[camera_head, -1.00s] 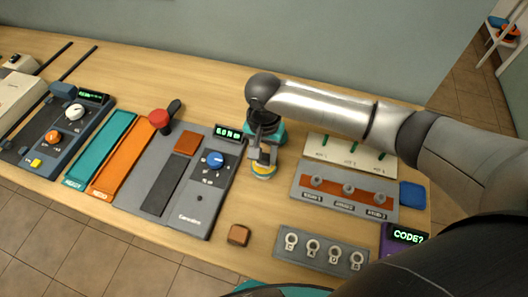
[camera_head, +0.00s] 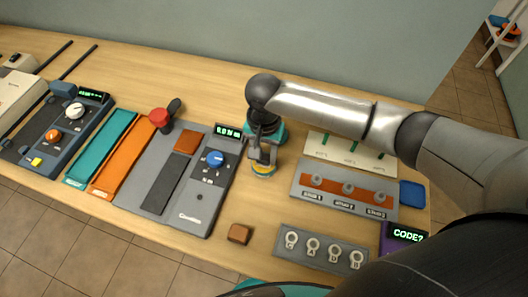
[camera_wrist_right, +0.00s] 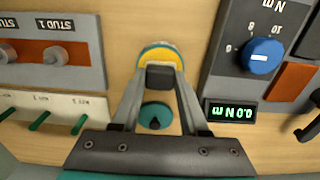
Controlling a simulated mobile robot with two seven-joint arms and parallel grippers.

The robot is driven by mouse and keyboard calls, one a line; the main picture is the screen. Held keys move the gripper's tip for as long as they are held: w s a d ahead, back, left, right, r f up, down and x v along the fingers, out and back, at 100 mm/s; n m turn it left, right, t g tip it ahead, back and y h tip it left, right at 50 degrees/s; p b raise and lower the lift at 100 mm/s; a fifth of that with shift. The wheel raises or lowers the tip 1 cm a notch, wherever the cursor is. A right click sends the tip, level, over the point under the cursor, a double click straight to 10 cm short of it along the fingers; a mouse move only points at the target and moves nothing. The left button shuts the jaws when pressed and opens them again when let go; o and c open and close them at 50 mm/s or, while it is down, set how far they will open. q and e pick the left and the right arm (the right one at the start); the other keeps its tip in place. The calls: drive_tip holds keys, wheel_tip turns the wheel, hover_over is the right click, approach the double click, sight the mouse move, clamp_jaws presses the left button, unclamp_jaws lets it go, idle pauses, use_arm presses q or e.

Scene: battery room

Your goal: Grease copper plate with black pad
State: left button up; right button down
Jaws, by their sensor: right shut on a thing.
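My right gripper (camera_head: 263,158) points down in the middle of the table. Its fingers are closed on a small black pad (camera_wrist_right: 160,77), clearest in the wrist view. The pad is over or against a round tin with a yellow top and teal rim (camera_wrist_right: 160,54), also seen below the fingertips in the head view (camera_head: 264,171); I cannot tell if they touch. A teal round lid with a black knob (camera_wrist_right: 155,116) lies between the fingers in the wrist view. A copper-coloured square plate (camera_head: 186,143) sits on the grey console (camera_head: 205,205) to the left. My left gripper is not in view.
A grey rack of studs on a copper-coloured strip (camera_head: 345,188) and a tray of ring lugs (camera_head: 322,249) stand at right. A brown block (camera_head: 239,234) lies in front. Orange (camera_head: 122,160) and teal (camera_head: 99,147) trays lie left. A purple code box (camera_head: 403,238) is right.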

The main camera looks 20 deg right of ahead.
sight(264, 156)
drive_tip(key=shift+s+f+p, duration=0.2)
drive_tip(key=shift+p, duration=0.3)
idle(1.6)
drive_tip(key=shift+r, duration=0.1)
wheel_tip(264, 156, up, 7)
drive_tip(key=p, duration=0.9)
drive_tip(key=shift+w+r, duration=0.1)
drive_tip(key=shift+w, duration=0.05)
idle(0.6)
drive_tip(key=shift+w, duration=0.1)
drive_tip(key=s+d+r+n+b, duration=0.4)
drive_tip(key=s+r+n+b, duration=0.1)
drive_tip(key=b, duration=1.3)
drive_tip(key=shift+s+r+n, duration=0.25)
drive_tip(key=shift+r+n, duration=0.45)
drive_tip(key=shift+n, duration=0.2)
